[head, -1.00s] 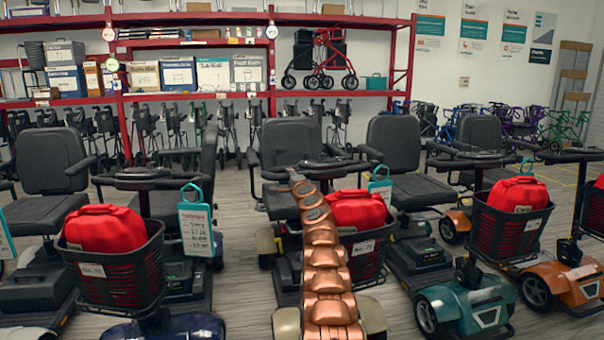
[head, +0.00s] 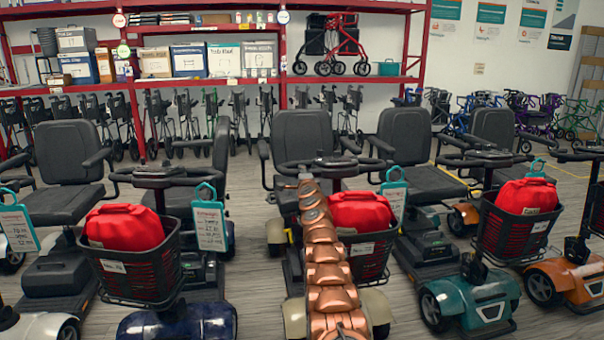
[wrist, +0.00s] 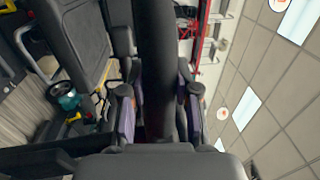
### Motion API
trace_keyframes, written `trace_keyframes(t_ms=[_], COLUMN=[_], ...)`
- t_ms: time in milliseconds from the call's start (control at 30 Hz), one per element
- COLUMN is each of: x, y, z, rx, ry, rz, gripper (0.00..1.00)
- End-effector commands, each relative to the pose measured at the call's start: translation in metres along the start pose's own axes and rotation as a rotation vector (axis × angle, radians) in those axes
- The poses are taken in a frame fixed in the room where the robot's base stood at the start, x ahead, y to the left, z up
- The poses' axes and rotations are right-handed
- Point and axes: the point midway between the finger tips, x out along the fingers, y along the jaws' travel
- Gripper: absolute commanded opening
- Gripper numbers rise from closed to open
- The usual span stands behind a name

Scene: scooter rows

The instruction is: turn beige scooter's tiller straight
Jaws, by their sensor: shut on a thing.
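The beige scooter (head: 294,316) stands in the middle of the front row, its cream front fenders on either side of my copper arm. Its dark handlebar (head: 345,163) spans the tiller top, and a black basket (head: 372,262) with a red bag (head: 361,211) hangs at the front. A teal-framed tag (head: 394,194) hangs at its right side. In the wrist view my gripper (wrist: 158,112) is shut on a dark bar of the handlebar (wrist: 156,50), which runs between the two fingers. In the head view my arm hides part of the tiller and the fingertips are not clear.
A dark blue scooter (head: 178,325) with a basket and red bag stands to the left. A teal scooter (head: 468,301) and an orange scooter (head: 572,276) stand close on the right. Red shelving (head: 284,50) and walkers line the back wall. Gaps between scooters are narrow.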

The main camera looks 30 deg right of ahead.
Motion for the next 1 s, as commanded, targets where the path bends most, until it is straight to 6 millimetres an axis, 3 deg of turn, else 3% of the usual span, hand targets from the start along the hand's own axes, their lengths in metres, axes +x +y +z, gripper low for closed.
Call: trace_keyframes(t_ms=[67,100,333,1000], x=[0.0000,0.0000,0.0000,-0.0056], y=[-0.0009,-0.0009,-0.0003,0.0063], z=[-0.0001,0.0000,0.0001,0.0016], rx=[0.000,0.000,0.000,0.001], ry=[0.000,0.000,-0.001,-0.041], rz=[-0.001,-0.001,0.000,0.001], gripper=[0.00,0.34,0.57,0.57])
